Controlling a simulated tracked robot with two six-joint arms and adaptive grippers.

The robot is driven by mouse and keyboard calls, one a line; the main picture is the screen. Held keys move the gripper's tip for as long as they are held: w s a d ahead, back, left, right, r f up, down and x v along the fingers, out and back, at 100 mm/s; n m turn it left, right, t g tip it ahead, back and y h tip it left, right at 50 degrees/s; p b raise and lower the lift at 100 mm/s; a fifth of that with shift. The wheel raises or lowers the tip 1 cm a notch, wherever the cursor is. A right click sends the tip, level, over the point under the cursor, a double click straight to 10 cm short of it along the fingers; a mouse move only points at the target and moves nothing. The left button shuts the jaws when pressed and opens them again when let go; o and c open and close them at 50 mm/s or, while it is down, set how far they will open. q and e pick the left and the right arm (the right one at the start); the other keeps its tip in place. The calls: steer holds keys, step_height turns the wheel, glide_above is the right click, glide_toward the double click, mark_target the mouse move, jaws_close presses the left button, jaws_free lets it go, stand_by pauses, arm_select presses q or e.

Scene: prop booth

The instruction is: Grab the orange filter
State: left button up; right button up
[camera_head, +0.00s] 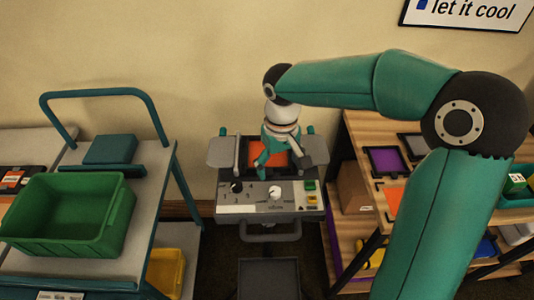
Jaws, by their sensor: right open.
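An orange panel, which looks like the orange filter (254,148), sits in the top of a grey machine (235,208) with knobs and colored buttons. My right gripper (281,164) is open above it and hides part of it. Whether the fingers touch the panel cannot be told. Another orange piece (393,199) lies at the front of the wooden table on the right, partly hidden by my right arm. My left gripper is not in view.
A purple framed panel (386,160) lies on the wooden table (366,130). A green bin (66,215) stands on the cart at left, near a blue-green box (110,149). A cardboard box (352,188) is under the wooden table.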

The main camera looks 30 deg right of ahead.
steer(key=shift+f, duration=0.15)
steer(key=c, duration=0.8)
steer(key=shift+c, duration=0.2)
